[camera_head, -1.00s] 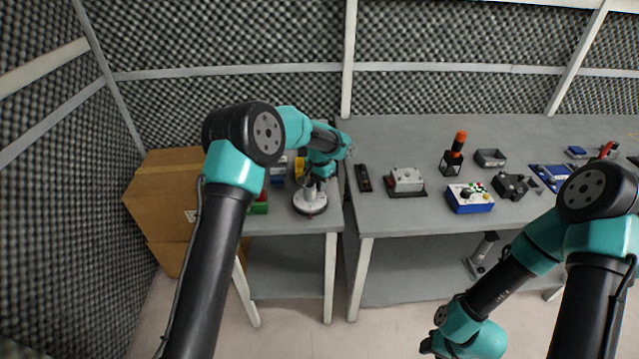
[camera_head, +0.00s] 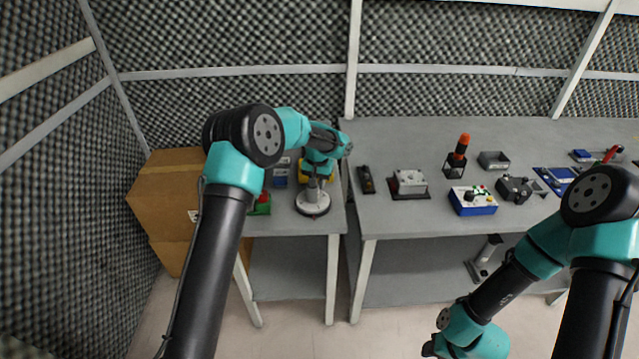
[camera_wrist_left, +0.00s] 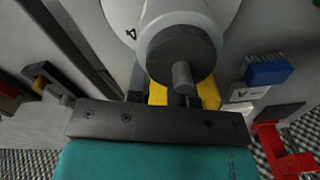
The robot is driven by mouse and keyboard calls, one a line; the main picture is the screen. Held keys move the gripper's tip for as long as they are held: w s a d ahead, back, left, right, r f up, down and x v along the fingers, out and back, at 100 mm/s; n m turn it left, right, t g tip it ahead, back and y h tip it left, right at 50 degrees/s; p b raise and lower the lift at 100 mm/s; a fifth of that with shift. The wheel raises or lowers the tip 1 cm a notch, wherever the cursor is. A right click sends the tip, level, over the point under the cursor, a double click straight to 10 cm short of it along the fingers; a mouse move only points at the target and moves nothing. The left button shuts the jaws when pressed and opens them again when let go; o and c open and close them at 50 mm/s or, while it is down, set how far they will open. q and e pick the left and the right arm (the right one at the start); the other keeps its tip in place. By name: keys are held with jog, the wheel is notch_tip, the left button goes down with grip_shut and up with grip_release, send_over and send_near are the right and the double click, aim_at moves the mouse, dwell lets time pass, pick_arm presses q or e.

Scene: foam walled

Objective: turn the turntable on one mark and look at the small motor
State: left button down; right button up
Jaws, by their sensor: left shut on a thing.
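The turntable (camera_head: 311,210) is a white round disc on the small left table. Its pale top also shows in the left wrist view (camera_wrist_left: 222,10), with a small dark mark. The small motor (camera_wrist_left: 180,45), a light grey cylinder with a dark end cap and short shaft, fills the upper middle of that view. My left gripper (camera_head: 314,184) reaches down over the turntable and is shut on the motor; its fingertips are mostly hidden. My right gripper (camera_head: 429,347) hangs low at the bottom, away from the tables, and its jaws are unclear.
Yellow, blue and green-red things crowd the left table; a blue block (camera_wrist_left: 268,69) and red part (camera_wrist_left: 275,145) show in the wrist view. A cardboard box (camera_head: 165,190) stands left.

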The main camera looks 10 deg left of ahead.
aim_at(303, 193)
pick_arm(q)
jog(key=shift+a+n, duration=0.45)
jog(key=shift+n, duration=0.5)
jog(key=shift+a+n, duration=0.4)
jog(key=shift+n, duration=0.55)
jog(key=shift+s+a+n, duration=0.15)
jog(key=shift+a+n, duration=0.2)
jog(key=shift+n, duration=0.5)
jog(key=shift+s+a+n, duration=0.15)
jog(key=shift+a+n, duration=0.15)
jog(key=shift+n, duration=0.55)
jog(key=shift+s+a+n, duration=0.25)
jog(key=shift+a+n, duration=0.05)
jog(key=shift+n, duration=0.55)
jog(key=shift+s+a+n, duration=0.2)
jog(key=shift+a+n, duration=0.05)
jog(key=shift+n, duration=0.6)
jog(key=shift+s+a+n, duration=0.15)
jog(key=shift+s+n, duration=0.05)
jog(key=shift+n, duration=0.4)
jog(key=shift+s+a+n, duration=0.15)
jog(key=shift+s+n, duration=0.05)
jog(key=shift+n, duration=0.4)
jog(key=c, duration=1)
grip_release()
jog(key=shift+r, duration=0.15)
